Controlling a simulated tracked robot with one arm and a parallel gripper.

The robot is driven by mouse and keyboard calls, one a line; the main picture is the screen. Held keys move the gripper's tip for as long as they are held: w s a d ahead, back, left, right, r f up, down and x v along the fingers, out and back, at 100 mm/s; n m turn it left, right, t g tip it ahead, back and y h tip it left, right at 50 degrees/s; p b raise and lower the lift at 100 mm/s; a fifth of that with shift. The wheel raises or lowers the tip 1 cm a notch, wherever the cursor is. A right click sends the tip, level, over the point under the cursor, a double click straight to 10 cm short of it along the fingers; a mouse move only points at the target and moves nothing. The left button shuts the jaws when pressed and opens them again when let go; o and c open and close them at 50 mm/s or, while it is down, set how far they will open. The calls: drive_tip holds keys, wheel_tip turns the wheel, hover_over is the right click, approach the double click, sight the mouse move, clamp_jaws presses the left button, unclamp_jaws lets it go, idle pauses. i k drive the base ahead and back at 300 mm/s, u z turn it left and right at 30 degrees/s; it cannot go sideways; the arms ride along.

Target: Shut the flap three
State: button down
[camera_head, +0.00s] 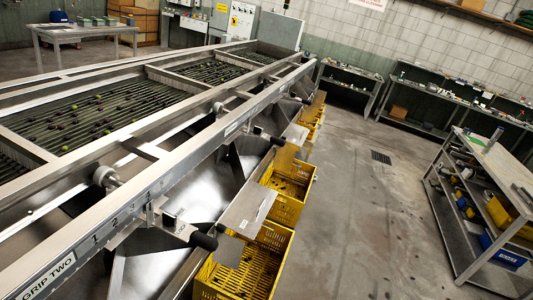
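The roller sizer is a long steel machine with a side rail (190,140) running from lower left to upper middle. Flat metal flap plates stick out from its outlets: a near one (246,209), a middle one (297,133) and a smaller far one. A lever with a black grip (203,240) is by the near outlet; another black grip (278,141) is at the middle one. A label "GRIP TWO" (48,275) and a number scale (122,217) are on the rail. I cannot read which flap is three. My gripper is not in view.
Yellow crates (262,281) stand under the outlets along the machine's right side. Bare concrete floor (365,210) lies to their right. A steel trolley (468,246) with shelves stands at the right edge. Benches line the back wall; a table (80,32) is at upper left.

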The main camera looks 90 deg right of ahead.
sight(245, 217)
drive_tip(key=z, duration=2.65)
drive_tip(key=k, duration=1.15)
drive_tip(key=z, duration=0.35)
drive_tip(key=i, duration=1.35)
drive_tip(key=u, duration=0.25)
